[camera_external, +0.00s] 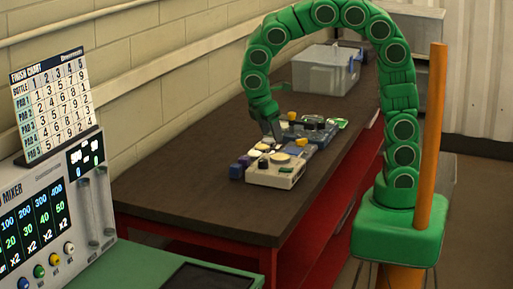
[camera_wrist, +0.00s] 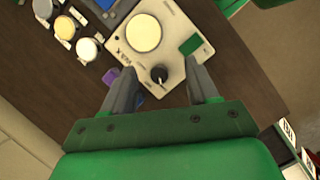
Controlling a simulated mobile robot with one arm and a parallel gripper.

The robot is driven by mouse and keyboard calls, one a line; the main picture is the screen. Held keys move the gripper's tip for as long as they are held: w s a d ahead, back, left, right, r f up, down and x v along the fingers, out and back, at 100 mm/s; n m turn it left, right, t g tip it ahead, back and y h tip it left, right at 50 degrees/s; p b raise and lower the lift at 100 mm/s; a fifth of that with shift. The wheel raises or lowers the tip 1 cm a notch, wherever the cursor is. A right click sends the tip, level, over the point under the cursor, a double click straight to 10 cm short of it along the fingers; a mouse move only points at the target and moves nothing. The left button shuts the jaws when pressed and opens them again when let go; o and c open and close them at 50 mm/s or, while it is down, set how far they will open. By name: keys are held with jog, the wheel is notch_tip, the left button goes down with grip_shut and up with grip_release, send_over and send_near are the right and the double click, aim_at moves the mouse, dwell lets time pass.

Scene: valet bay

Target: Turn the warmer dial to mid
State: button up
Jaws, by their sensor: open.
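The warmer (camera_wrist: 180,35) is a cream box with a round pale plate, a green square and a black dial (camera_wrist: 159,74) near its lower edge. In the external view the warmer (camera_external: 283,180) sits on the dark bench. The dial shows a small light mark on its lower side in the wrist view; any scale around it is too small to read. My gripper (camera_wrist: 163,80) is open, with one grey finger on each side of the dial and a gap to it on both sides. In the external view my gripper (camera_external: 271,138) points down above the warmer's area.
Purple and blue blocks (camera_external: 237,171) lie beside the warmer's left end. Several pale-lidded pots (camera_wrist: 87,49) stand close by. A mixer console (camera_external: 50,225) is at the left front. The bench's near part is bare.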

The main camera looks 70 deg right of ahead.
aim_at(263, 160)
jog(key=w+a+f+n, duration=0.2)
jog(key=w+a, duration=0.2)
jog(key=shift+h, duration=0.3)
jog(key=shift+x, duration=3.9)
jog(key=shift+s, duration=0.15)
jog(key=c, duration=1)
jog(key=shift+d, duration=0.1)
jog(key=m, duration=0.3)
jog(key=m+g+y, duration=0.1)
jog(key=m, duration=0.1)
jog(key=shift+w+d+m+g, duration=0.1)
jog(key=shift+w+m+g, duration=0.1)
jog(key=shift+m+g, duration=0.15)
jog(key=m+y, duration=0.1)
jog(key=m, duration=0.1)
jog(key=m+y, duration=0.1)
jog(key=m, duration=0.2)
jog(key=shift+d+r+m+g, duration=0.1)
jog(key=shift+m+g, duration=0.25)
jog(key=o, duration=1)
